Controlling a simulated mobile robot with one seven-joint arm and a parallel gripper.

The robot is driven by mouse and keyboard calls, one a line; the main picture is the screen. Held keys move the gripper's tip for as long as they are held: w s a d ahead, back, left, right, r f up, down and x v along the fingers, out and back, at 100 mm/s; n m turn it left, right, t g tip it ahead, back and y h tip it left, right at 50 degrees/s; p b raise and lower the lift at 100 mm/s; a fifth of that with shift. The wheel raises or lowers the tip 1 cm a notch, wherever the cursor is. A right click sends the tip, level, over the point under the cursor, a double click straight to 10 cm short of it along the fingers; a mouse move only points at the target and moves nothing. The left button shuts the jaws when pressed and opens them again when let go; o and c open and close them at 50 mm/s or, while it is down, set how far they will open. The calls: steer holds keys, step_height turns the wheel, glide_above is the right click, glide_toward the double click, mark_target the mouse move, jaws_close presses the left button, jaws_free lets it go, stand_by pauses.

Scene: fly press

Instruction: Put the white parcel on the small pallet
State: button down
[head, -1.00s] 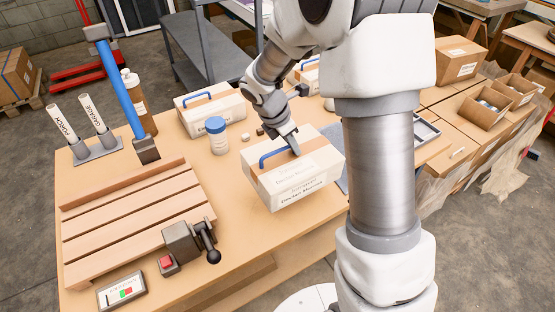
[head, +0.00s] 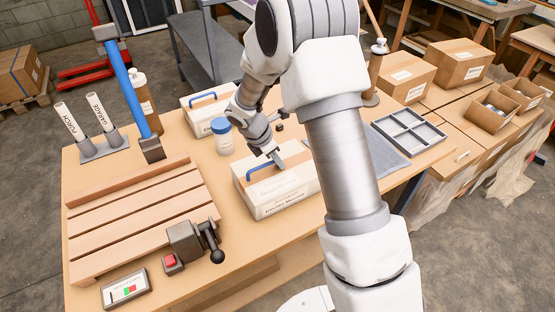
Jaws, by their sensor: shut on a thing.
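The white parcel (head: 280,194) is a white box with a tan top band, printed lettering and a blue handle (head: 263,167). My gripper (head: 277,160) is shut on it at the handle; the fingers partly cover the handle. I cannot tell whether the parcel's base touches the table. My arm hides its right end. A low slatted wooden platform (head: 148,221), which looks like the small pallet, lies at the table's left front. Its slats are bare. The parcel is to the right of it, apart from it.
A similar white box (head: 202,121) and a blue-capped jar (head: 224,139) stand behind the parcel. A grey tray (head: 410,132) lies at right.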

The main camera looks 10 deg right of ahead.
steer(key=c, duration=1.3)
jaws_free()
steer(key=shift+f, duration=0.15)
steer(key=o, duration=0.4)
steer(key=v, duration=1.2)
steer(key=s+d+r+m+t+y, duration=0.15)
steer(key=s+d+r+m, duration=0.35)
steer(key=s+r+m, duration=0.7)
steer(key=s+d+r+m+t+y, duration=0.1)
steer(key=s+r+m+t+y, duration=0.1)
steer(key=s+m, duration=0.7)
steer(key=s+r+y, duration=0.1)
steer(key=s+r, duration=0.1)
steer(key=s, duration=0.2)
steer(key=shift+d+r+m+t, duration=0.2)
steer(key=shift+d+m+t, duration=0.1)
steer(key=shift+t, duration=0.05)
